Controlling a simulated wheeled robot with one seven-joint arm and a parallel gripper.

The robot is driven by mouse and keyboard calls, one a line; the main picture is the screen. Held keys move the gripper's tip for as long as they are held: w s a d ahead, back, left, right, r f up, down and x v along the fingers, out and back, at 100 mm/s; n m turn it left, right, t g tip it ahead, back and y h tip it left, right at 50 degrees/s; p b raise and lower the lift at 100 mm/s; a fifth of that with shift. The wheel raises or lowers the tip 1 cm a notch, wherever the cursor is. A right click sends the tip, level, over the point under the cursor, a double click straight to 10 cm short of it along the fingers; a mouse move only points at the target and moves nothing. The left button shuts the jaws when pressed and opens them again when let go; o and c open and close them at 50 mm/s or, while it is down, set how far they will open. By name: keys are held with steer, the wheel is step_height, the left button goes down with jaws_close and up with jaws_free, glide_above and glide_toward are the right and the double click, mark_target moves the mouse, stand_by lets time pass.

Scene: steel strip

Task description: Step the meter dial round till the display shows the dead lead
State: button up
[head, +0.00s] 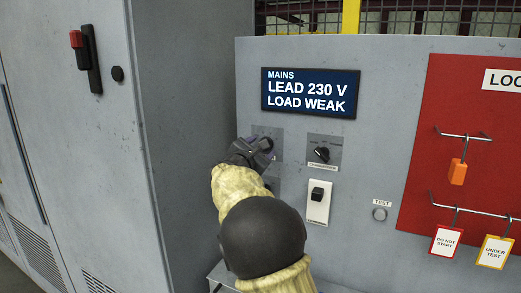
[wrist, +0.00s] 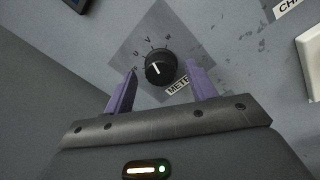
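The display (head: 310,92) reads "MAINS, LEAD 230 V, LOAD WEAK" in white on dark blue. The meter dial (wrist: 161,68) is a round black knob on a grey plate with small letters around its top; its white mark points up and slightly left. My gripper (wrist: 161,72) is open, with one purple fingertip on each side of the dial and a visible gap to it on both sides. In the head view my gripper (head: 264,144) is at the panel below the display's left end and hides the dial.
Right of my gripper are a changeover knob (head: 322,153), a white rocker switch (head: 318,202) and a test button (head: 380,214). A red board (head: 440,110) with hanging tags is farther right. A tall grey cabinet (head: 185,120) stands close on the left.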

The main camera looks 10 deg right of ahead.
steer(key=b+v, duration=0.5)
steer(key=v, duration=1.2)
steer(key=shift+s+a, duration=0.1)
steer(key=shift+s, duration=0.05)
steer(key=s+d+f+m+g+y+p, duration=0.1)
steer(key=s+d+f+m+g+y, duration=0.25)
steer(key=f, duration=0.55)
steer(key=s+d+f+m+g+p, duration=0.1)
steer(key=s+d+f+m+g, duration=0.35)
steer(key=f, duration=0.45)
steer(key=s+d+f+m+g+y+p, duration=0.1)
steer(key=s+f+m+g+y, duration=0.1)
steer(key=s+f+m, duration=0.3)
steer(key=s+d+f+m+g+y+p, duration=0.1)
steer(key=s+f+m+y, duration=0.3)
steer(key=s+m, duration=0.5)
steer(key=s+f+g+p, duration=0.1)
steer(key=s+f, duration=0.1)
steer(key=s, duration=0.1)
steer(key=shift+s+d+f+m+g+y+p, duration=0.2)
steer(key=shift+f+m+g+y+p, duration=0.05)
steer(key=shift+m+g+y+p, duration=0.1)
